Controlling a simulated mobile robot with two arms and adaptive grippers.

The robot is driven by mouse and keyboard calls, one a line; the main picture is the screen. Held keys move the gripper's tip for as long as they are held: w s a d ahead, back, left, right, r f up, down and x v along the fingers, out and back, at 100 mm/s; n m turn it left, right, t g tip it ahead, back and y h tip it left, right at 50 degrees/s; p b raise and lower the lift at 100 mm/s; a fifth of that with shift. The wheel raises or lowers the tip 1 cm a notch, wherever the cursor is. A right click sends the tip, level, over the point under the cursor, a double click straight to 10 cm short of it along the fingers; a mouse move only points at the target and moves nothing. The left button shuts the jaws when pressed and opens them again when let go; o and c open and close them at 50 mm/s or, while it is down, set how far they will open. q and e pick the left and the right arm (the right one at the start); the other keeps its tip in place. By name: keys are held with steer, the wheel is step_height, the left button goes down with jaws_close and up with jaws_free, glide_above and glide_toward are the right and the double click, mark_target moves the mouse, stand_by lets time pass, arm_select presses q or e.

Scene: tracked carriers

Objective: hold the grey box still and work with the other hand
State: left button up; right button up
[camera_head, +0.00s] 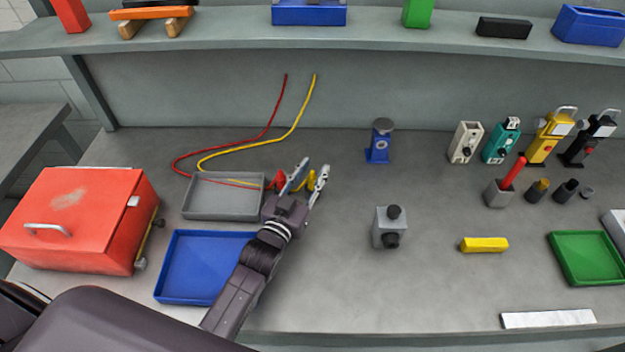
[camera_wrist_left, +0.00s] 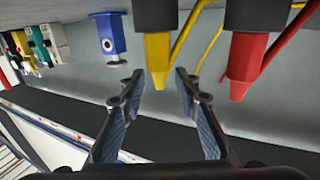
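The grey box (camera_head: 388,232) with a black knob on top and another at its front stands on the bench, right of my left gripper and apart from it. My right gripper is not in view.
A grey tray (camera_head: 189,205), a blue tray (camera_head: 180,297) and a red toolbox (camera_head: 75,215) lie left. Red and yellow cables run behind. Blue stand (camera_head: 379,150), yellow bar (camera_head: 484,245), green tray (camera_head: 560,262) and several devices lie right. Bench around the grey box is clear.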

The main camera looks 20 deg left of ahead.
arm_select(q)
steer(key=shift+c, duration=0.4)
jaws_close()
steer(key=shift+r, duration=0.1)
